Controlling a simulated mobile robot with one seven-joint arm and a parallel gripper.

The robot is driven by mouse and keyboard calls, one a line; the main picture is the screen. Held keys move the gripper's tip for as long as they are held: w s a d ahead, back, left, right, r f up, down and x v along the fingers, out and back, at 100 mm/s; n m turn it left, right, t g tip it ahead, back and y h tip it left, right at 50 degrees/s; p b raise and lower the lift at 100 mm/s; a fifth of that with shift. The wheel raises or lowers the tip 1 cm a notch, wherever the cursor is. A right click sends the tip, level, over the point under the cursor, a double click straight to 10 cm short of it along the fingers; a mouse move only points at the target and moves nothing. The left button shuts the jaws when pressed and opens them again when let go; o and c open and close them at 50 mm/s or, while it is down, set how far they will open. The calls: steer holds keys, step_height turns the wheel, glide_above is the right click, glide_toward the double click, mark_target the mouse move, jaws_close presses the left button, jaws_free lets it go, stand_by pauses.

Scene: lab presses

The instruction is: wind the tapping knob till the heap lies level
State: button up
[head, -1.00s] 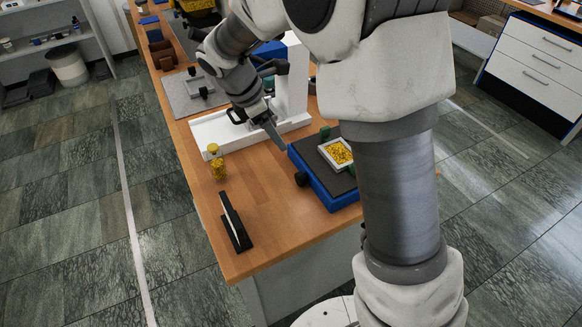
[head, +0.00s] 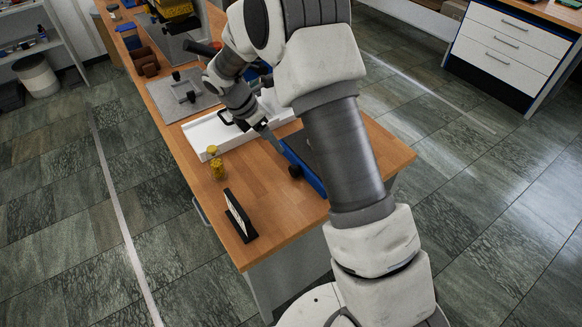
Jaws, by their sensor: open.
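The blue tapping device (head: 315,184) with a dark top stands on the wooden bench, mostly hidden behind my arm. Its black knob (head: 295,171) sticks out at its left side. The heap and its tray are hidden by my arm. My gripper (head: 274,139) is open, near the far left corner of the blue device and above the knob in the picture. It is apart from the knob, and nothing shows between its fingers.
A jar with yellow contents (head: 218,170) and a yellow-topped piece (head: 212,151) stand left of the device. A black stand with a white face (head: 240,215) is near the front edge. A white base (head: 215,134) lies behind. Bare bench (head: 268,188) shows between.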

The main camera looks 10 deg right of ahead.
mark_target(293, 169)
steer(key=p+x, duration=0.1)
steer(key=x, duration=1.4)
steer(key=shift+f, duration=0.3)
jaws_close()
steer(key=b, duration=0.1)
steer(key=t+b, duration=0.1)
steer(key=shift+s+d+f+y+b, duration=0.1)
steer(key=shift+f+y+b, duration=0.15)
steer(key=shift+y+b, duration=0.05)
steer(key=t+b, duration=0.2)
steer(key=b, duration=0.3)
steer(key=shift+m+y, duration=0.3)
steer(key=t+b, duration=0.1)
steer(key=b, duration=0.2)
steer(key=shift+s+d+r, duration=0.1)
steer(key=shift+r+y+b, duration=0.25)
steer(key=shift+y+b, duration=0.05)
steer(key=shift+b, duration=0.25)
